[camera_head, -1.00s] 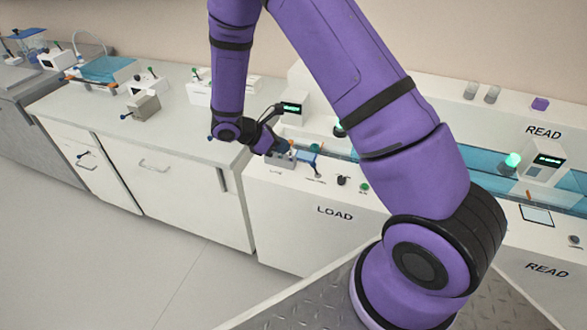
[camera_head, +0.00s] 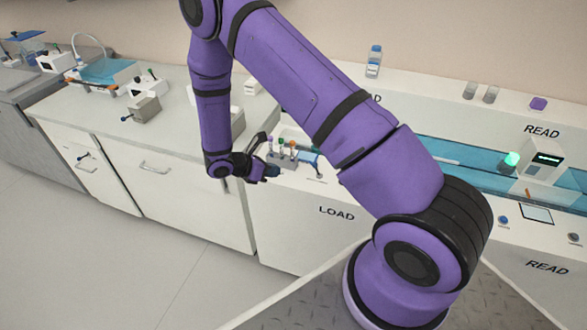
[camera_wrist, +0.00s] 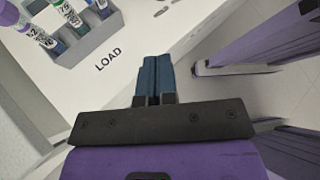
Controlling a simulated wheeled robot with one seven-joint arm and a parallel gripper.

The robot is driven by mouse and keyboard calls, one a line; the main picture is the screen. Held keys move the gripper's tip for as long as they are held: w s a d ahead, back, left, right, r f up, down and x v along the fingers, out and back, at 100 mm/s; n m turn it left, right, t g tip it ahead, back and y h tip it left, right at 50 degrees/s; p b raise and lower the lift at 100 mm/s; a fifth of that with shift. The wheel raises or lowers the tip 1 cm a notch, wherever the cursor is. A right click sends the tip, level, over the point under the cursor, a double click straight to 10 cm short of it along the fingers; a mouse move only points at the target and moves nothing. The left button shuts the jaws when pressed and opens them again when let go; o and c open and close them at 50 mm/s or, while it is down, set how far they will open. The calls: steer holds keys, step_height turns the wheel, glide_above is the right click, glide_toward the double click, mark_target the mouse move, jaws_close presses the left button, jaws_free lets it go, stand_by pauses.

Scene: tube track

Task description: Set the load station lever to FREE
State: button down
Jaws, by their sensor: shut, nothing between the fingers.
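The white load station (camera_head: 300,205), marked LOAD, stands in the middle of the head view. It also shows in the wrist view (camera_wrist: 125,75). My gripper (camera_head: 273,171) is over the station's front left corner, beside a tube rack. In the wrist view its blue fingers (camera_wrist: 155,75) are together with nothing between them, pointing past the LOAD lettering. Small dark marks at the wrist view's top edge are too unclear to name.
The grey rack (camera_wrist: 88,40) holds several tubes with coloured caps, close to my gripper. A white counter (camera_head: 100,110) with small devices lies left. The read station (camera_head: 545,240) with a lit display is at right. Open floor (camera_head: 130,265) lies in front.

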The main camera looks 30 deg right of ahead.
steer(key=x, duration=1)
steer(key=shift+d, duration=0.1)
steer(key=shift+w+d+r, duration=0.1)
steer(key=shift+d+r, duration=0.1)
steer(key=shift+d, duration=0.35)
steer(key=shift+d+r, duration=0.15)
steer(key=shift+d, duration=0.4)
steer(key=shift+d+r, duration=0.15)
steer(key=shift+d, duration=0.5)
